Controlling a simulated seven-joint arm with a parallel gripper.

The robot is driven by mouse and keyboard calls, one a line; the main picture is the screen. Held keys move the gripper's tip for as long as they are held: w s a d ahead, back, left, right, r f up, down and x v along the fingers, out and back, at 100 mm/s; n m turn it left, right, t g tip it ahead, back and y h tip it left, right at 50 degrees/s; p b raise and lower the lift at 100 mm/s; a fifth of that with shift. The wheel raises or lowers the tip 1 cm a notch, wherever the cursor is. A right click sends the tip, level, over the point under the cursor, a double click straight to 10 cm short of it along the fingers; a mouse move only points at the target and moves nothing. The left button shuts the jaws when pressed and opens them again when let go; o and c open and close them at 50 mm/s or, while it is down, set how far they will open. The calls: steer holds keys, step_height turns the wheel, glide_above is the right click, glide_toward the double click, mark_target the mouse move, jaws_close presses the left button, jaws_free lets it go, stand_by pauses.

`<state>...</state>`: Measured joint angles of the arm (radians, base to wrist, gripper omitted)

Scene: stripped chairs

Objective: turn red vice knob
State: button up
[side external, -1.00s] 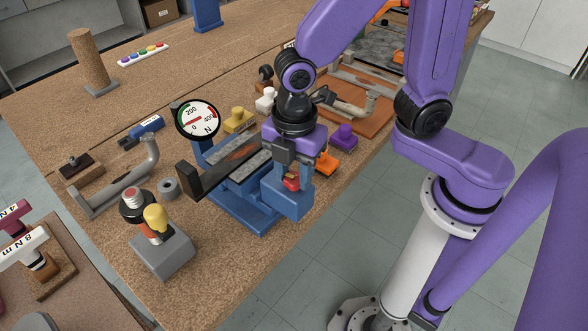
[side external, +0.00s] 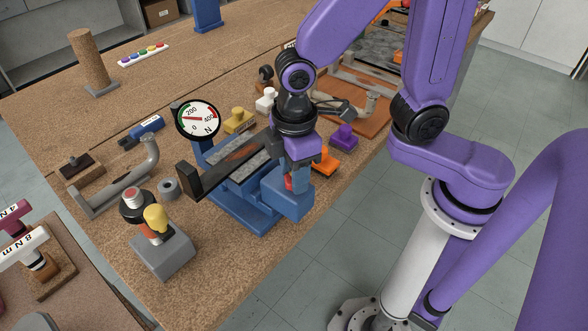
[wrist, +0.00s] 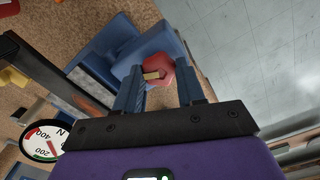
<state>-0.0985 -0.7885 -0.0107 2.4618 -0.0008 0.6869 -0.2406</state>
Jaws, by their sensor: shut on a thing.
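The red vice knob (side external: 289,184) sits on the near end of the blue vice (side external: 247,214), mostly hidden by my fingers in the side view. In the wrist view the red knob (wrist: 158,70), with a pale bar across it, lies between my two blue fingers. My gripper (side external: 295,182) points down and is shut on the knob; it also shows in the wrist view (wrist: 160,75). A round force gauge (side external: 197,118) marked N stands behind the vice; in the wrist view it is at the lower left (wrist: 45,142).
A grey block with a yellow knob (side external: 155,218) stands left of the vice. A yellow knob (side external: 238,120) is behind. The bench edge runs close by in front.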

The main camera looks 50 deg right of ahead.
steer(key=shift+s, duration=0.2)
steer(key=o, duration=1)
steer(key=shift+o, duration=0.2)
steer(key=shift+w, duration=0.1)
steer(key=shift+r, duration=0.6)
step_height(320, 180, up, 16)
steer(key=s+d+f, duration=1)
steer(key=d+f, duration=0.2)
steer(key=shift+s+d+f, duration=0.2)
steer(key=shift+s+d, duration=0.05)
steer(key=shift+d, duration=0.1)
